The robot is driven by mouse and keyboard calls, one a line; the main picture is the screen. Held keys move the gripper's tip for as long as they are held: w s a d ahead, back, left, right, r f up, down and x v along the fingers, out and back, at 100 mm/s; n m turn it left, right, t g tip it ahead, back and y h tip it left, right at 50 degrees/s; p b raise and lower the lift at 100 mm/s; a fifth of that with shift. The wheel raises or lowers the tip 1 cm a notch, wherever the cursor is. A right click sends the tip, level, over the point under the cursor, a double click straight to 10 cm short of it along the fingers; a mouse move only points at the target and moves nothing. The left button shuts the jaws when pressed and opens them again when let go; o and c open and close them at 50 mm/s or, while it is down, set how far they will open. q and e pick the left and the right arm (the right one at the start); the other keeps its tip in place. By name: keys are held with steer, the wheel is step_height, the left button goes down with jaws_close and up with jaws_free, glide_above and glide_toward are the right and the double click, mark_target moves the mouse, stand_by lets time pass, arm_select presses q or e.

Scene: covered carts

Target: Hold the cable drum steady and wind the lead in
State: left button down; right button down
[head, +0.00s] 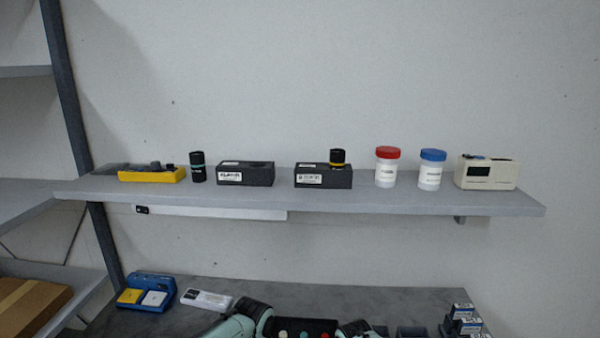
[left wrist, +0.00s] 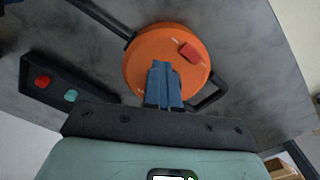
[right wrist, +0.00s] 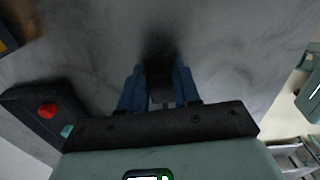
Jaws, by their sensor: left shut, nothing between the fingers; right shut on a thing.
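The orange cable drum (left wrist: 150,50) fills the upper middle of the left wrist view, with a red block (left wrist: 189,52) on its face and a black bar frame (left wrist: 210,95) beside it. My left gripper (left wrist: 164,68) is shut and empty, its blue fingers together in front of the drum's face; I cannot tell whether they touch it. My right gripper (right wrist: 159,80) is shut on a dark piece (right wrist: 160,72) over the grey surface; I cannot tell what the piece is. The drum does not show in the head view, and no lead can be made out.
A black box with red and teal buttons (left wrist: 60,92) lies left of the drum. In the head view, a shelf (head: 400,203) holds bottles and boxes above the grey worktop (head: 400,297). A blue holder (head: 150,282) stands left; small boxes (head: 466,322) stand right.

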arm_select(q)
steer(key=shift+s+a+f, duration=0.25)
steer(key=shift+a+f, duration=0.45)
steer(key=shift+a, duration=0.25)
steer(key=shift+s+a, duration=0.15)
steer(key=shift+a, duration=0.6)
steer(key=shift+s, duration=0.35)
step_height(320, 180, up, 6)
steer(key=shift+d+r, duration=0.25)
steer(key=shift+d, duration=0.05)
steer(key=shift+w, duration=0.1)
